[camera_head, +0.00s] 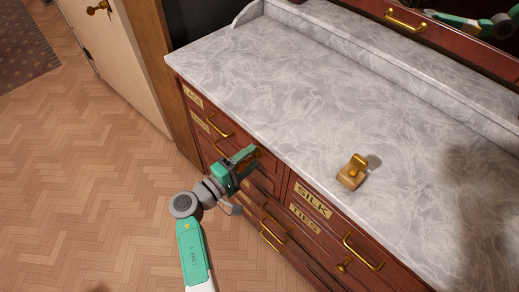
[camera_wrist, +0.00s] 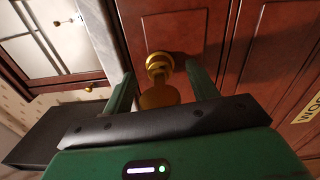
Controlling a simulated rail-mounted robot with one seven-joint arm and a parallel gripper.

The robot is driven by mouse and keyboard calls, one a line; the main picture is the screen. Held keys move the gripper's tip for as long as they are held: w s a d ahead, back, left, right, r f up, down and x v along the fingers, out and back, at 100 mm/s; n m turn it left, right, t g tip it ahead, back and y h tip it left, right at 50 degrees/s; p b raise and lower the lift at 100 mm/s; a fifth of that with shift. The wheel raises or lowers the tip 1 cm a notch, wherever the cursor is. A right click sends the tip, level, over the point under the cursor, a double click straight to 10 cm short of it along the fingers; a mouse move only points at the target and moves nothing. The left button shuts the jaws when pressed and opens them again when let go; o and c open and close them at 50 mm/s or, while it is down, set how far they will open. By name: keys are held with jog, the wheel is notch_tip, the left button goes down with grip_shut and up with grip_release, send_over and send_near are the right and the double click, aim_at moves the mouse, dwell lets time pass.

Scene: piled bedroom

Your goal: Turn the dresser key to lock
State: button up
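The brass key (camera_wrist: 160,96) shows in the wrist view, its flat bow toward me. It stands in a round brass lock (camera_wrist: 159,64) on the front of the dark red-brown dresser (camera_wrist: 170,28). My gripper (camera_wrist: 160,78) is open, one green finger on each side of the key, with a gap visible on both sides. In the head view my gripper (camera_head: 246,166) is at the upper front of the dresser, below its grey marble top (camera_head: 300,85). The key and lock are mostly hidden there behind my gripper.
A small wooden block with a brass piece (camera_head: 352,172) stands on the marble top. Brass drawer handles (camera_head: 362,254) stick out nearby, beside labels such as SILK (camera_head: 313,201). A pale door (camera_head: 105,45) is at the left. The parquet floor (camera_head: 90,170) is clear.

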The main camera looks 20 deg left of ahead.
jog(key=p+v, duration=0.1)
jog(key=v, duration=0.5)
jog(key=shift+p, duration=0.4)
